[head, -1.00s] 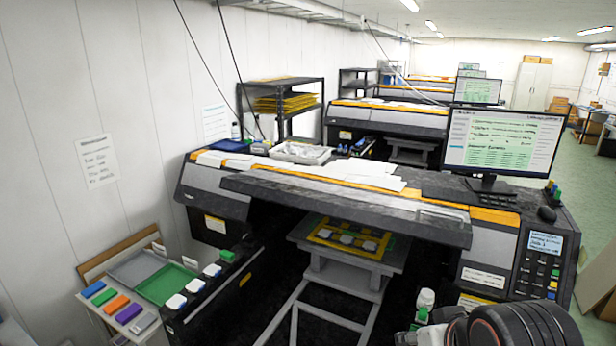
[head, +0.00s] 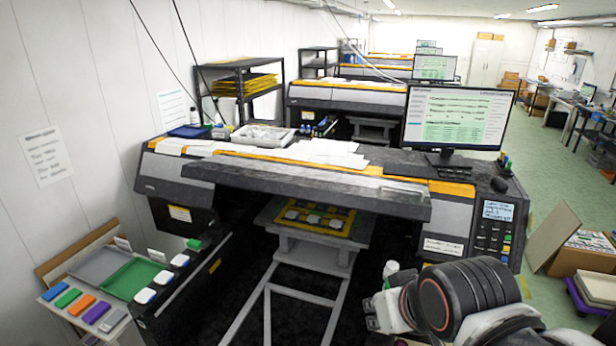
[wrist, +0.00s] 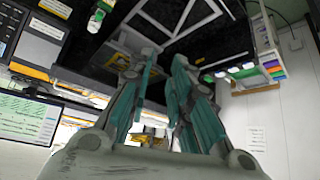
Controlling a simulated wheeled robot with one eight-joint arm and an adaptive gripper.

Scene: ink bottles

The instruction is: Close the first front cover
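The nearest printer's front cover (head: 300,190) is a long dark grey panel. It sticks out from the front of the machine, raised above the dark opening and the platen (head: 310,250). My gripper (head: 375,312) is at the lower right of the head view, in front of the printer's right end. It is apart from the cover and lower in the picture. In the wrist view, which looks upside down, its two teal-and-grey fingers (wrist: 155,68) stand apart with nothing held between them.
A monitor (head: 458,118) and a control panel (head: 494,228) are at the printer's right end. A white-capped bottle (head: 391,268) stands close to my gripper. Ink bottles (head: 163,278) and a green tray (head: 132,279) are at left. A box (head: 588,255) stands on the right floor.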

